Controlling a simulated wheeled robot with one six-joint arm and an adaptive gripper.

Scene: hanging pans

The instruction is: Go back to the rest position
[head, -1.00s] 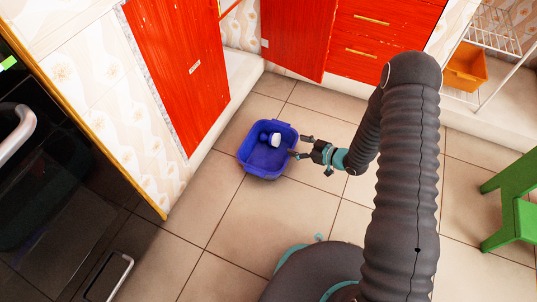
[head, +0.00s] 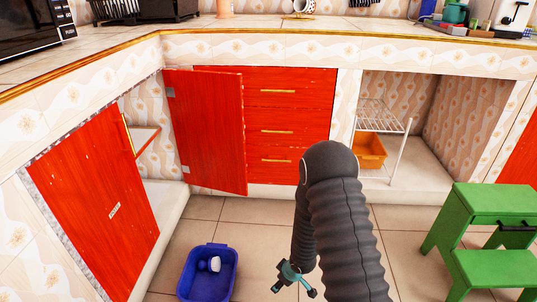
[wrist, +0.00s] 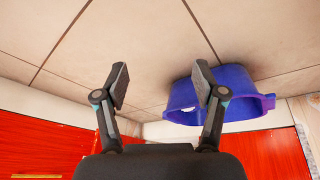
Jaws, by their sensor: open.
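My gripper (head: 294,290) is open and empty, low over the tiled floor to the right of the blue basin (head: 208,290). In the wrist view, the two fingers of my gripper (wrist: 160,82) stand wide apart with nothing between them. The basin (wrist: 240,88) shows there behind and beyond the right finger, which hides part of it. A white and blue item (head: 209,264) lies inside the basin; I cannot tell exactly what it is.
A red cabinet door (head: 208,130) stands open at the corner, beside red drawers (head: 291,122). Another red door (head: 95,205) is at the left. A white rack (head: 383,120) holds an orange bin (head: 370,151). A green step stool (head: 490,240) stands right. Floor between is clear.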

